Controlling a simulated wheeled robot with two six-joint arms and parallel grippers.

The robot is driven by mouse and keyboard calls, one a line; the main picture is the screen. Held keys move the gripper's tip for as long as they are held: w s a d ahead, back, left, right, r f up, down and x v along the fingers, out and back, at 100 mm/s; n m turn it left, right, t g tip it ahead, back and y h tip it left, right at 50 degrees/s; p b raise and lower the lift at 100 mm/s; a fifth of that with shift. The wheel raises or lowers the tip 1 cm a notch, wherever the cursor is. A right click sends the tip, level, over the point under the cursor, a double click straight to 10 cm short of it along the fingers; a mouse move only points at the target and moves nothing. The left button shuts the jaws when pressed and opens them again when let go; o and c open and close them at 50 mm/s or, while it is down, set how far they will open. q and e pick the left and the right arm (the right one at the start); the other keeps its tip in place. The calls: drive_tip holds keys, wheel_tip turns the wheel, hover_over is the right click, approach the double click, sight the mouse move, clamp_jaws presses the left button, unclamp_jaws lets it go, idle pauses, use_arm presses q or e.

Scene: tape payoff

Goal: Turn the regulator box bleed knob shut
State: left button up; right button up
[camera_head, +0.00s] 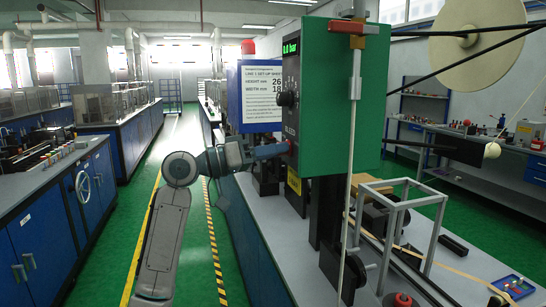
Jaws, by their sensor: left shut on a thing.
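The regulator box (341,95) is a tall green box with a dark front face, standing over the bench. Its face carries a lit green readout (291,47) reading "0.0 bar", a black knob (286,99) and, lower down, a "BLEED" label. My left gripper (284,149) reaches in from the left just under that label. It is shut on the bleed knob at the face; its fingers mostly hide the knob, so its turn angle cannot be told. My right gripper is not in view.
A blue-framed white set-up sheet (261,93) stands just behind my left gripper. A red lever (353,27) sits on a pipe before the box. A grey open frame (398,222) and tape stand on the bench at right. The green aisle floor at left is clear.

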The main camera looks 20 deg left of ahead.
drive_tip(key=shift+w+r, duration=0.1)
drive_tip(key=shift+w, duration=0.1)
use_arm(q)
drive_tip(key=o, duration=1)
drive_tip(key=shift+b+v, duration=1.75)
drive_tip(key=shift+v, duration=3.6)
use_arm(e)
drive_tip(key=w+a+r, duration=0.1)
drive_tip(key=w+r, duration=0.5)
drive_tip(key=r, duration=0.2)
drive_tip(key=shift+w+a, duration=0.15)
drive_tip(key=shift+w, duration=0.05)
use_arm(q)
drive_tip(key=shift+f, duration=0.1)
